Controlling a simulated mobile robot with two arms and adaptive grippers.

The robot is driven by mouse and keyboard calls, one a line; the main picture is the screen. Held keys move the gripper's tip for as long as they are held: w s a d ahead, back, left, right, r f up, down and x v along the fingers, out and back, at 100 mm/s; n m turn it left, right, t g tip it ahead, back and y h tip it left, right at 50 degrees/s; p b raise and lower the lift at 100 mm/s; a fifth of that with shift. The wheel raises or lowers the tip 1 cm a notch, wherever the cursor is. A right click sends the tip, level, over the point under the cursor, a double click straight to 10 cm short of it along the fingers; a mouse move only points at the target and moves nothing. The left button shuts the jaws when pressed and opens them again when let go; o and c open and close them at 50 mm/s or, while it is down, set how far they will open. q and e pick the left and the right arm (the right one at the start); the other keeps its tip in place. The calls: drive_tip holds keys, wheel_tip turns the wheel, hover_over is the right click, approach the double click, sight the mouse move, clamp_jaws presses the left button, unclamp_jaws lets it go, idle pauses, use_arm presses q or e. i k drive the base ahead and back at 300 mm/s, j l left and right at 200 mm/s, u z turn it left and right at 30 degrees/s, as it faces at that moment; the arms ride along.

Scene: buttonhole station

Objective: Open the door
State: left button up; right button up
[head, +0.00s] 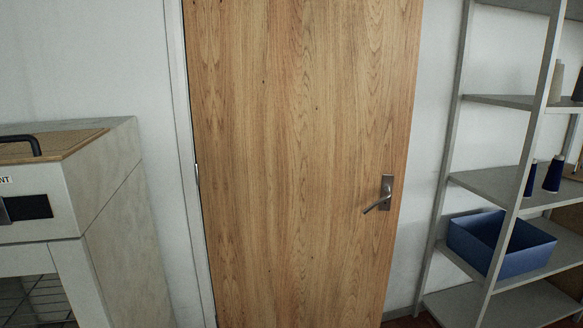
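The wooden door (290,150) fills the middle of the head view. A metal lever handle (379,197) on a small plate sits near its right edge, the lever pointing left and slightly down. A hinge (197,174) shows at the door's left edge, beside the pale frame (181,150). The right edge of the door stands against white wall with no frame visible there; I cannot tell whether the door is shut or slightly ajar. Neither of my grippers is in view, and nothing touches the handle.
A grey shelf rack (497,188) stands close to the right of the door, holding a blue bin (489,243) and several thread cones (554,175). A pale cabinet-like machine (110,190) with a black handle stands at the left. The space before the door looks clear.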

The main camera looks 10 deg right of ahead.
sight(301, 111)
drive_tip(key=i+l+u, duration=0.1)
drive_tip(key=l, duration=1.1)
drive_tip(key=i+l+u, duration=0.15)
drive_tip(key=i+l, duration=0.15)
drive_tip(key=l, duration=0.9)
drive_tip(key=i+l+u, duration=0.1)
drive_tip(key=l, duration=1.1)
drive_tip(key=i+l+u, duration=0.15)
drive_tip(key=l, duration=1.05)
drive_tip(key=k, duration=0.05)
